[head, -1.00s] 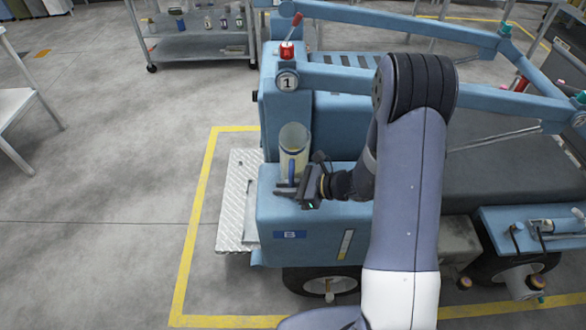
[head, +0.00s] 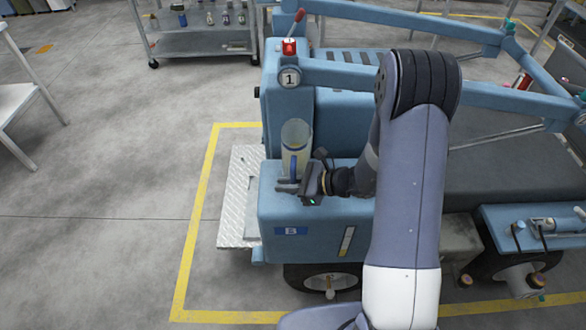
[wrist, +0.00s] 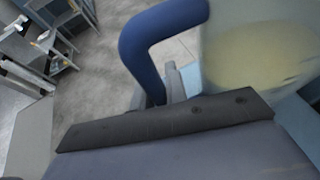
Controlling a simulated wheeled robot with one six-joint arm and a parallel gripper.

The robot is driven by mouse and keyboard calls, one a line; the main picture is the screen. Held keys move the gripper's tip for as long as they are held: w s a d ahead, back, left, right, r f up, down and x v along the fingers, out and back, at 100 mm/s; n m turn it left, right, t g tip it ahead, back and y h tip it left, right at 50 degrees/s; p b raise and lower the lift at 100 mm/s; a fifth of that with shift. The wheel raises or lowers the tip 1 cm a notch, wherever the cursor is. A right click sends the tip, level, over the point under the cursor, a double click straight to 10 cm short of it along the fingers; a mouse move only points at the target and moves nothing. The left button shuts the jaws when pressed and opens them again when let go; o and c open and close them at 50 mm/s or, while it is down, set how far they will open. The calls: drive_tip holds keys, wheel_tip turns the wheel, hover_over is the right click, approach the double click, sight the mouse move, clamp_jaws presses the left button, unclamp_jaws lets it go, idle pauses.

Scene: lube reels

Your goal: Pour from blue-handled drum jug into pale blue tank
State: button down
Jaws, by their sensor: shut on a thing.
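The drum jug (head: 296,140) is a clear, pale cylinder with a blue handle, and it stands nearly upright above the pale blue tank marked B (head: 275,218). My gripper (head: 290,186) is shut on the jug's blue handle, at the jug's lower right in the head view. In the wrist view the blue handle (wrist: 150,45) curves down beside the jug's wall (wrist: 215,35), and yellowish liquid (wrist: 262,52) shows inside. The jug and my gripper hide part of the tank's top, so I cannot tell whether the jug touches it.
Blue rails (head: 350,73) run to the right. A metal tread plate (head: 238,190) lies left of the tank.

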sight(295, 164)
drive_tip(key=shift+r, duration=0.15)
wheel_tip(295, 164, up, 10)
drive_tip(key=shift+b, duration=0.45)
drive_tip(key=shift+a+f, duration=0.1)
drive_tip(key=shift+f, duration=0.1)
idle(0.6)
